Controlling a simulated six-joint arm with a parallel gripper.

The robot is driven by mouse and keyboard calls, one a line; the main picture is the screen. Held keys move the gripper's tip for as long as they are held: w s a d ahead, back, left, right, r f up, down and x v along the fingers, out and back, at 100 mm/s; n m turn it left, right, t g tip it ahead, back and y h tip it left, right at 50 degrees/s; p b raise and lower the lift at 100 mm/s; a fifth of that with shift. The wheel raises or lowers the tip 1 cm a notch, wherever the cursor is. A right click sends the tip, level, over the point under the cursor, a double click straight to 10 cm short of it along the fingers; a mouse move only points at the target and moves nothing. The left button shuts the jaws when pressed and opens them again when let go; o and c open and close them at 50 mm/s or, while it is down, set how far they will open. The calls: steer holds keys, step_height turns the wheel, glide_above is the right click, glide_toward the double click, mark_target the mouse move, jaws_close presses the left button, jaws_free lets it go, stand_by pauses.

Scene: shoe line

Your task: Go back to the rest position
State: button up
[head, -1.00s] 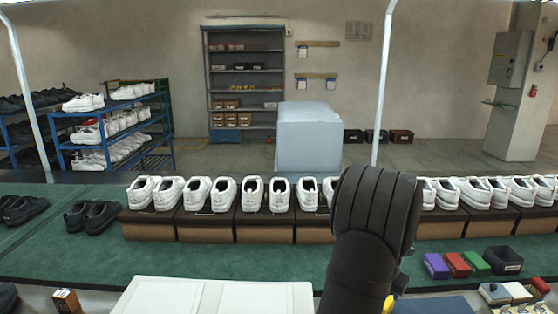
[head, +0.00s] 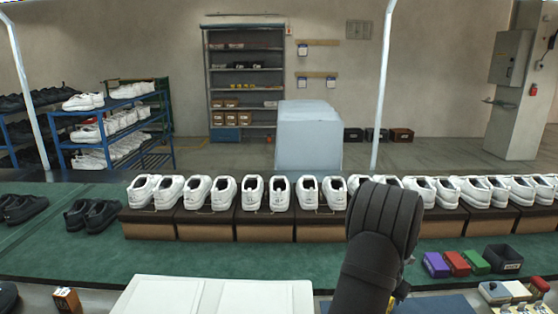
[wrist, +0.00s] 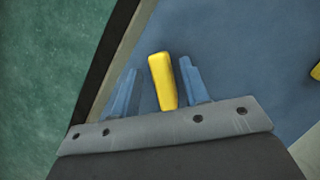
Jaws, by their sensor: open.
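In the wrist view my gripper (wrist: 158,68) is open, with its two blue fingers apart. A yellow piece (wrist: 163,82) shows between the fingers, with a gap on each side; I cannot tell its height relative to the fingertips. Beneath is a blue mat (wrist: 245,60), which also shows at the front of the head view (head: 440,305). Another yellow piece (wrist: 316,72) is cut off at the right edge of the wrist view. In the head view my dark arm stands right of centre and hides the gripper's fingers.
White shoes (head: 253,193) stand in a row on brown boxes (head: 264,229) across the green table (head: 250,262). Dark shoes (head: 93,215) are at left. Purple (head: 435,264), red and green blocks and a black bin (head: 503,259) are at right. A white panel (head: 210,295) lies in front.

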step_height(320, 180, up, 4)
steer(key=shift+f, duration=0.1)
steer(key=s+d+r+m+g, duration=0.1)
steer(key=s+d+m, duration=0.15)
steer(key=s, duration=0.55)
steer(key=s+d+r+m+g+h, duration=0.1)
steer(key=s+m, duration=0.3)
steer(key=s, duration=0.5)
steer(key=s+d+r+m+g, duration=0.1)
steer(key=s+d+m, duration=0.15)
steer(key=s, duration=0.55)
steer(key=shift+m, duration=0.3)
steer(key=w+a+f, duration=0.1)
steer(key=w+f, duration=0.1)
steer(key=w, duration=0.1)
steer(key=w+a+f, duration=0.1)
steer(key=w+f, duration=0.1)
steer(key=w+a+f, duration=0.1)
steer(key=w+f, duration=0.1)
steer(key=w, duration=0.1)
steer(key=shift+w+a, duration=0.2)
steer(key=shift+w, duration=0.15)
steer(key=f, duration=0.1)
steer(key=w, duration=0.1)
steer(key=f, duration=0.1)
steer(key=shift+w+a+f+g, duration=0.25)
steer(key=shift+w+f+g, duration=0.05)
steer(key=shift+w+f, duration=0.05)
steer(key=shift+f, duration=0.7)
